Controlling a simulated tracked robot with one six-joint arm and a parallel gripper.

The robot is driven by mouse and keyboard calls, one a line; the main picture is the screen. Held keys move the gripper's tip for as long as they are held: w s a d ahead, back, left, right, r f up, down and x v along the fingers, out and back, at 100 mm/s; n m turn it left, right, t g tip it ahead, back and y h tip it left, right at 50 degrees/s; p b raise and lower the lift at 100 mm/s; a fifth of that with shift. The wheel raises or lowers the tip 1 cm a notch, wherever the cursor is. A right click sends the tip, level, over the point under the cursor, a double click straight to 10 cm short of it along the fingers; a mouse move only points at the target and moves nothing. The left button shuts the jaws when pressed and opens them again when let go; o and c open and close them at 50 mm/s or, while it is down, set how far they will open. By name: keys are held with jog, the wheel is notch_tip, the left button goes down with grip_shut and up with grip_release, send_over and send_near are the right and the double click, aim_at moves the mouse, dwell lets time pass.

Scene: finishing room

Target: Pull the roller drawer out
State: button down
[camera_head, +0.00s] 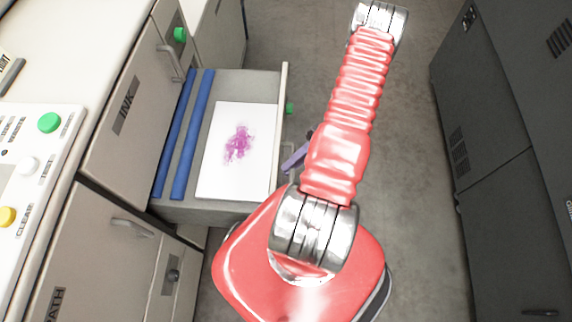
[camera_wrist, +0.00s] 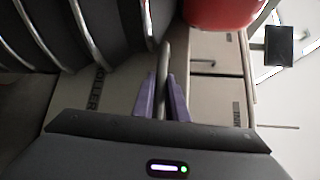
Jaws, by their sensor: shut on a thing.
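The roller drawer (camera_head: 282,100) stands out from the cabinet in the head view. Inside it lie two blue rollers (camera_head: 187,135) and a white sheet (camera_head: 222,178) with a purple blotch. In the wrist view the drawer front (camera_wrist: 118,82) carries the word ROLLER. My gripper (camera_wrist: 164,92) is shut on the drawer's bar handle (camera_wrist: 165,58), with a purple finger on each side of it. In the head view my gripper (camera_head: 297,158) shows as a bit of purple at the drawer front; my red arm hides most of it.
A cabinet door marked INK (camera_head: 126,105) is beside the drawer. A white control panel (camera_head: 30,165) with coloured buttons sits on the counter at left. Dark grey cabinets (camera_head: 500,130) stand at right. Bare floor (camera_head: 415,160) lies between them and my arm.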

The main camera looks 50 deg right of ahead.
jog(key=shift+a+f, duration=0.15)
jog(key=shift+f, duration=0.05)
jog(key=c, duration=2)
grip_release()
jog(key=shift+c, duration=0.2)
jog(key=shift+w+r, duration=0.1)
jog(key=s+d+r, duration=0.1)
jog(key=d+r, duration=0.1)
jog(key=d, duration=1.1)
jog(key=shift+s+d, duration=0.3)
jog(key=shift+d, duration=0.05)
